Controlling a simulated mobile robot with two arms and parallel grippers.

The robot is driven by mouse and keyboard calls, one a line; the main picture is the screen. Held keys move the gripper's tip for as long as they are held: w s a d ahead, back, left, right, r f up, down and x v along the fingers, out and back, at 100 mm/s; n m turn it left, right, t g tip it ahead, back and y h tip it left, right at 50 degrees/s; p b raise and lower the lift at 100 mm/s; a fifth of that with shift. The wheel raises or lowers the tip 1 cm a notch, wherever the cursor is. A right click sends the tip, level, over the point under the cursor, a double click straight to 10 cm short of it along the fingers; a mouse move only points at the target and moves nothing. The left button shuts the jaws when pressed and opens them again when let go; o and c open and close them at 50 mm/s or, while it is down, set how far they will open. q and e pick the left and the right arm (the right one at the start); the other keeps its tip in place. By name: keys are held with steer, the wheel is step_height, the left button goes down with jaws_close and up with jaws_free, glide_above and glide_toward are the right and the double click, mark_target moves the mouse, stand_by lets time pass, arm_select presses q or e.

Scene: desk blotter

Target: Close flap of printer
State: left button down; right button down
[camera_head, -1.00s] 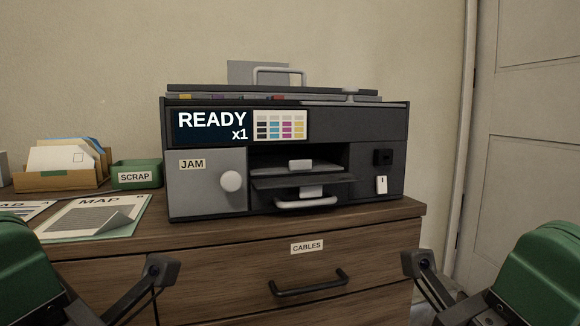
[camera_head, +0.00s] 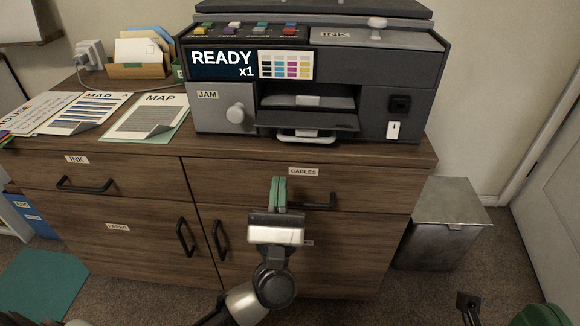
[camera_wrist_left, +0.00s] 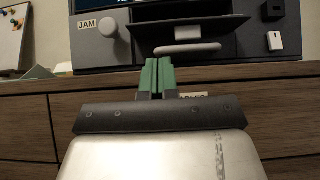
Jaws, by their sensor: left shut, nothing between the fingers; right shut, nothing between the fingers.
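The dark printer (camera_head: 345,70) stands on the wooden cabinet, its screen reading READY x1. In its open front bay, a dark flap (camera_head: 320,121) juts out toward me, with a pale handle (camera_head: 305,137) below its front edge. The grey JAM panel (camera_head: 209,112) with a round knob sits flush at the left. My left gripper (camera_head: 279,192) is shut and empty, its green fingertips in front of the cabinet, below the flap. In the left wrist view the fingertips (camera_wrist_left: 157,76) point up toward the handle (camera_wrist_left: 188,48), apparently apart from it.
The CABLES drawer handle (camera_head: 319,205) is close beside my left fingers. Papers marked MAP (camera_head: 150,117) and an envelope box (camera_head: 138,70) lie left of the printer. A grey metal bin (camera_head: 440,225) stands right of the cabinet. A black part (camera_head: 468,301) shows at lower right.

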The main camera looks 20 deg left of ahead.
mark_target(283, 125)
arm_select(q)
steer(key=x, duration=0.8)
steer(key=shift+r, duration=0.1)
